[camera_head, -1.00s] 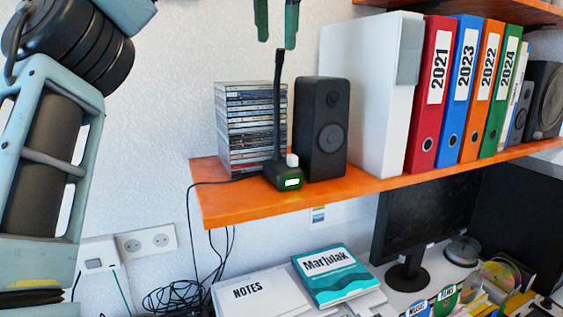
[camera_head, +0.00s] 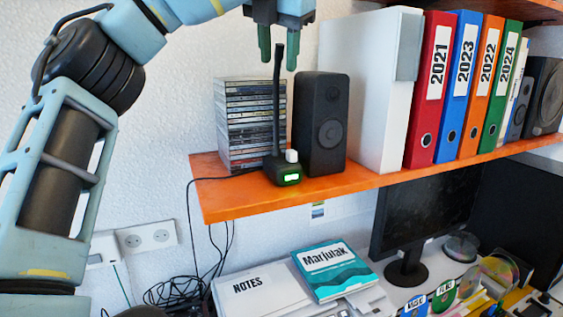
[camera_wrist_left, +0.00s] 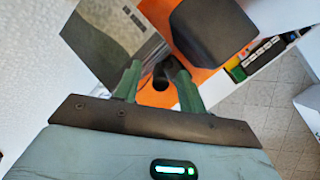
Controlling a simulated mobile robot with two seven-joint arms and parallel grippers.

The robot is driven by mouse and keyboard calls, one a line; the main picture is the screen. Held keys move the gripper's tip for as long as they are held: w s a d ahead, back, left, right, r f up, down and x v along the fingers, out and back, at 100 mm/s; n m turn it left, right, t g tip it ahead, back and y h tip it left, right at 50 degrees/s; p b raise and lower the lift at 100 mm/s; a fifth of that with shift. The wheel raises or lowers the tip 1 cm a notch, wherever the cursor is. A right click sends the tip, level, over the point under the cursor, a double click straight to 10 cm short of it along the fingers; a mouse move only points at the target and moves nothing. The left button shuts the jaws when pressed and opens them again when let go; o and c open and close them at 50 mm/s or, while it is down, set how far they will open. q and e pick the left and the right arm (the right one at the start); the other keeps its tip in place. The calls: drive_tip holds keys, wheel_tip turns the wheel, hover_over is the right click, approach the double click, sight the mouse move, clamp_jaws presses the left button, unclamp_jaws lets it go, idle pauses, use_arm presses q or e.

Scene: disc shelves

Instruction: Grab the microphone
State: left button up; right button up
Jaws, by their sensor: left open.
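The microphone (camera_head: 277,110) is black, with a thin upright stem on a small base (camera_head: 285,172) with a lit green display and a white button. It stands near the front edge of the orange shelf. My left gripper (camera_head: 278,60) is open and points down above it, with the stem's top between the green fingertips in the head view. In the left wrist view, the dark microphone (camera_wrist_left: 172,70) shows near the right finger of the open gripper (camera_wrist_left: 157,68). I cannot tell whether they touch. My right gripper is not in view.
A stack of disc cases (camera_head: 248,125) stands left of the microphone, and a black speaker (camera_head: 320,122) stands close on its right. Binders (camera_head: 430,90) fill the shelf (camera_head: 360,180) further right. A cable hangs off the shelf's left end. Books and a monitor are below.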

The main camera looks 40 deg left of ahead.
use_arm(q)
drive_tip(key=x, duration=0.2)
drive_tip(key=shift+w+a+f, duration=0.2)
drive_tip(key=shift+w+f, duration=0.05)
drive_tip(key=shift+s+d, duration=0.1)
drive_tip(key=shift+c, duration=0.3)
clamp_jaws()
